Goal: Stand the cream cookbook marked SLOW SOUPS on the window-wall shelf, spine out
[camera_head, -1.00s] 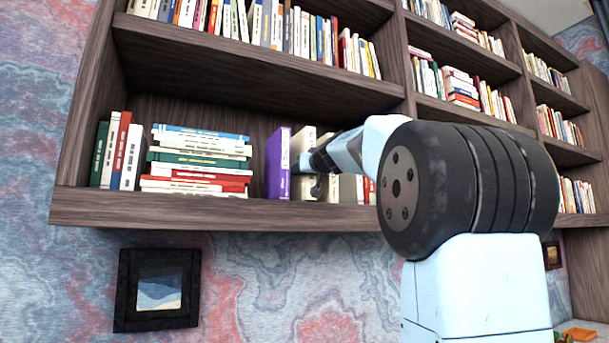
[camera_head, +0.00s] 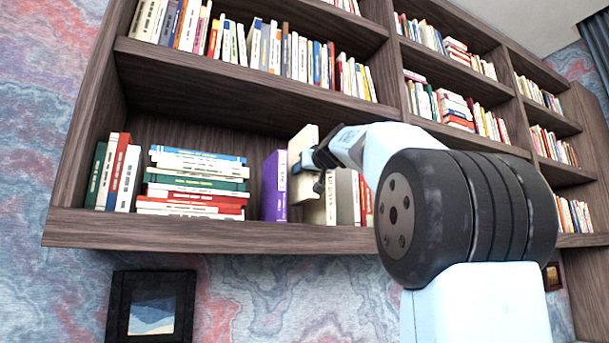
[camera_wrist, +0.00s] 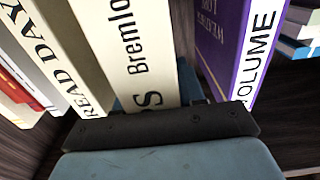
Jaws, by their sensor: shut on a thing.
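My gripper (camera_head: 316,168) is shut on a cream book (camera_head: 303,145) at the lower left shelf bay. The book stands taller than the books beside it. In the wrist view this book (camera_wrist: 138,50) shows "Bremlo" and a final "S" on its spine; the gripper (camera_wrist: 160,115) hides the rest of the title. The spine faces out toward me. A purple book (camera_head: 274,185) marked "VOLUME" stands close on one side. Whether the book's lower edge rests on the shelf board (camera_head: 200,232) is unclear.
A cream-grey book (camera_wrist: 60,60) reading "READ DAY" stands on the other side, with red books beyond. A stack of flat books (camera_head: 195,185) and several upright books (camera_head: 115,175) fill the left end. Bare shelf shows between stack and purple book.

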